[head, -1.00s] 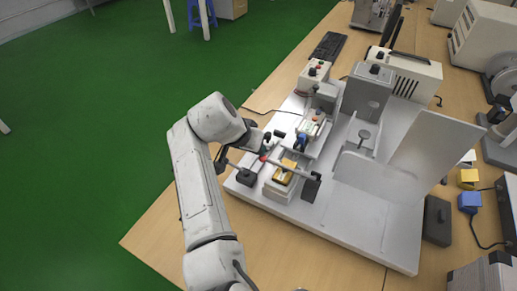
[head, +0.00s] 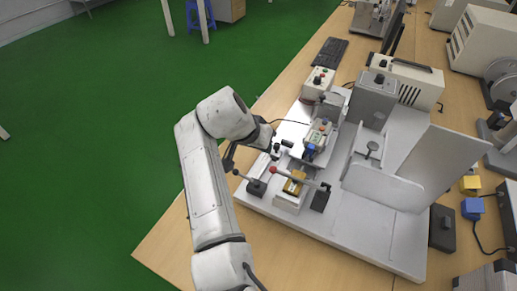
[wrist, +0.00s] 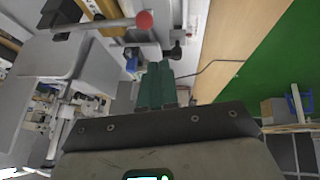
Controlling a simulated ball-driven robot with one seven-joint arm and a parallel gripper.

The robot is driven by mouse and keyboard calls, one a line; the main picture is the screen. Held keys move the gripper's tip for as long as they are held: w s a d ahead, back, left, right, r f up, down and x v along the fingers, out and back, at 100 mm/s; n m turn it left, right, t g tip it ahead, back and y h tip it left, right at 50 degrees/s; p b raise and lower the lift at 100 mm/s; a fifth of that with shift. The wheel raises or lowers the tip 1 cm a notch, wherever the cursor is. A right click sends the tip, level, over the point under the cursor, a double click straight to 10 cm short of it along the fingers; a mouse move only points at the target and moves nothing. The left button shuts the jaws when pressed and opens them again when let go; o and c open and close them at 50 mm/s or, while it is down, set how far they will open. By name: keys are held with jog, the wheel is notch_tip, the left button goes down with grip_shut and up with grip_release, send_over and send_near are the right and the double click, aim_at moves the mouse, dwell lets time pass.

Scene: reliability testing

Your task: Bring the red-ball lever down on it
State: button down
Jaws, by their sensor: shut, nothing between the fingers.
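The lever (head: 298,177) ends in a red ball (head: 273,170) and lies low, roughly level, across the yellow-topped piece (head: 293,186) in its white holder. Whether it touches that piece I cannot tell. In the wrist view the red ball (wrist: 145,19) shows at the top, just beyond and slightly left of my fingertips. My gripper (wrist: 160,66) has its green fingers together, with nothing between them, apart from the ball. In the head view my arm mostly hides the fingers.
A second lever with a black ball (head: 236,172) stands left of the holder. A small unit with buttons (head: 320,133) and a grey box (head: 374,97) stand behind.

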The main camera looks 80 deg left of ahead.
jog(key=v, duration=0.9)
jog(key=shift+s+a+b, duration=0.15)
jog(key=shift+a+b, duration=0.05)
jog(key=shift+b, duration=0.2)
